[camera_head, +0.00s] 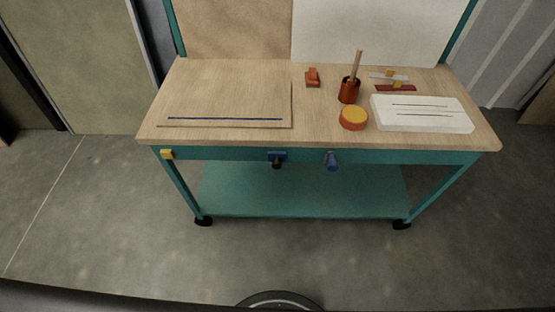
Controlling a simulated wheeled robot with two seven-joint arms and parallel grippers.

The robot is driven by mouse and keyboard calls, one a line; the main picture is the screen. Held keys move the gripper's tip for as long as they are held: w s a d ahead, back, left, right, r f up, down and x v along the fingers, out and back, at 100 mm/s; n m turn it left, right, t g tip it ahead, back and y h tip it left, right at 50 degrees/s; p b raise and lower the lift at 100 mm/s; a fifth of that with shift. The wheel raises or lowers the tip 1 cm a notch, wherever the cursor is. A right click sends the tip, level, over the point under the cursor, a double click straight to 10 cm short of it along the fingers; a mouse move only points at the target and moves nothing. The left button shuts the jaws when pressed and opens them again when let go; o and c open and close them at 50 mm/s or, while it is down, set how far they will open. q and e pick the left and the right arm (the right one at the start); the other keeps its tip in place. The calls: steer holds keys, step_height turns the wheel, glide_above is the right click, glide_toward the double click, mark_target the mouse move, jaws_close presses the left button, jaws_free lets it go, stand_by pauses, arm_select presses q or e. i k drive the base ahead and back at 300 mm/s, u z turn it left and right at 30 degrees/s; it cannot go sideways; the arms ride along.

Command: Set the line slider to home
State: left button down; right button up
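I cannot tell for sure which part is the line slider. A flat wooden board (225,105) with a dark blue line (225,119) along its front lies at the left of the tabletop. A blue fitting with a dark knob (277,159) and a blue cylinder-like fitting (332,161) are on the teal front rail. Neither gripper is in view.
The wooden workbench (325,135) has a teal frame and lower shelf (300,195). On top are an orange-red block (313,77), a reddish cup (349,91) holding sticks, and a yellow-topped round thing (353,115). A yellow block (167,154) is at the front left corner. Floor in front is clear.

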mark_target(276, 158)
steer(key=u, duration=1.05)
steer(key=k, duration=1.15)
steer(key=z, duration=1.65)
steer(key=i, duration=0.5)
